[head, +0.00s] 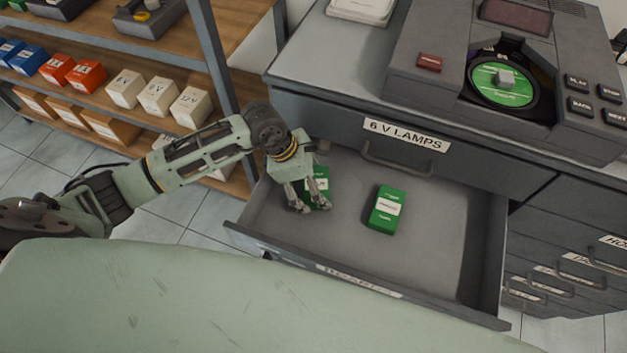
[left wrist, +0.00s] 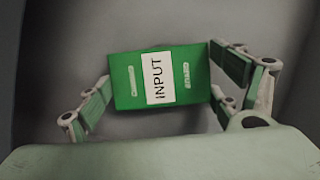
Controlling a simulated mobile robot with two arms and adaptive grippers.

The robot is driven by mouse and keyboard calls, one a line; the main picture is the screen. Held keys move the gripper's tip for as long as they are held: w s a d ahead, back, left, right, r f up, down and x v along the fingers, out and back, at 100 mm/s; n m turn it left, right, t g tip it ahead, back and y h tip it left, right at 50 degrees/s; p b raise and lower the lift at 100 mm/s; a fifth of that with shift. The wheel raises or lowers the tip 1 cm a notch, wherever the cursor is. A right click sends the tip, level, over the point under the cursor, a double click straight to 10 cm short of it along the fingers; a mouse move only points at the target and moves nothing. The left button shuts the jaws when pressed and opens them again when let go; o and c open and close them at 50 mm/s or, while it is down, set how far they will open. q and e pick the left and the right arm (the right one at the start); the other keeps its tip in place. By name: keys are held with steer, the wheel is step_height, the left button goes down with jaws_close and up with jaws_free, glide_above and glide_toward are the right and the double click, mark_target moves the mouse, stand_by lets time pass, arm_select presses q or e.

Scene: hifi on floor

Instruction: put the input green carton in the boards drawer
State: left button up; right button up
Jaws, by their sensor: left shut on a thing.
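The green carton (head: 318,186) with a white label sits at my left gripper (head: 311,206), inside the open drawer (head: 430,262) at its left side. In the left wrist view the carton (left wrist: 125,82) shows the word INPUT, and the fingers stand on both sides of it. My left gripper is shut on it. The carton is low in the drawer; I cannot tell if it touches the bottom. The drawer's front label is seen at a steep angle and appears to read BOARDS. My right gripper is not in view.
A second green carton (head: 386,209) lies in the middle of the drawer, right of my gripper. The closed 6 V LAMPS drawer (head: 470,165) is above. A grey player (head: 430,80) stands on the cabinet. Shelves with several boxes are at left. The drawer's right side is clear.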

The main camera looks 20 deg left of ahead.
arm_select(q)
steer(key=shift+f, duration=0.2)
steer(key=o, duration=1.1)
steer(key=shift+r, duration=0.1)
steer(key=shift+r, duration=0.15)
steer(key=b+v, duration=0.1)
steer(key=v, duration=1.1)
